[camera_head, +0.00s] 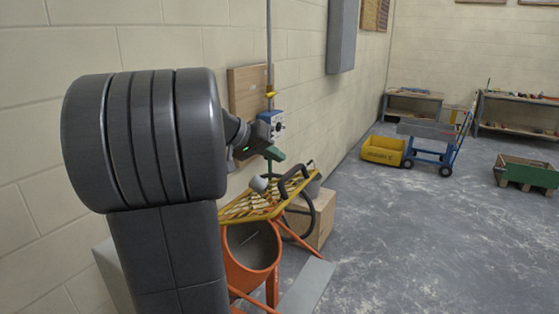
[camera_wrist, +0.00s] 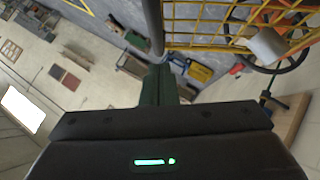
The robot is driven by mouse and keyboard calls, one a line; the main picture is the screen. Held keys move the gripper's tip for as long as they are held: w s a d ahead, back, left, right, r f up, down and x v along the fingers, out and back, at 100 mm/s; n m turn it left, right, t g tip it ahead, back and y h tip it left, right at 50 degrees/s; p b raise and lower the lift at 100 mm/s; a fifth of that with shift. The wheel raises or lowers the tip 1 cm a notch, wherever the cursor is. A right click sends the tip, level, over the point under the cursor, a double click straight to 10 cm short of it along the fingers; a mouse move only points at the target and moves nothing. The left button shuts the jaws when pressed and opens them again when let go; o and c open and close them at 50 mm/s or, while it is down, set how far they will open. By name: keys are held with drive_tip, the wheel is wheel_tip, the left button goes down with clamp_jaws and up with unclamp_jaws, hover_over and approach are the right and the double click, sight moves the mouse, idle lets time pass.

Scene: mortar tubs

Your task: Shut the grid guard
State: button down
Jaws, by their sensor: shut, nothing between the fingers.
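The yellow grid guard (camera_head: 243,210) is tilted above the orange mixer drum (camera_head: 240,274). The drum's dark mouth shows below the guard, so the guard stands raised. A dark curved handle and a pale cylinder (camera_head: 258,184) show at the guard. In the wrist view the guard's yellow bars (camera_wrist: 205,48) fill the upper right, with the pale cylinder (camera_wrist: 266,46) among them. My gripper (camera_head: 277,154), with green fingers, is just above the guard's far side in the head view. Its fingers (camera_wrist: 159,78) are shut and empty. Whether they touch the guard cannot be told.
A blue-and-white box (camera_head: 271,124) and a wooden board (camera_head: 246,92) are on the wall close behind my gripper. A cardboard box (camera_head: 320,222) stands beside the mixer. A yellow tub (camera_head: 382,151), a blue cart (camera_head: 428,158) and a green tub (camera_head: 526,173) stand farther off.

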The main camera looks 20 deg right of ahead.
drive_tip(key=shift+s+d+f, duration=0.3)
drive_tip(key=shift+s+f, duration=0.3)
drive_tip(key=shift+f, duration=0.05)
drive_tip(key=shift+s+d+f, duration=0.1)
drive_tip(key=shift+f, duration=0.3)
drive_tip(key=shift+f, duration=0.1)
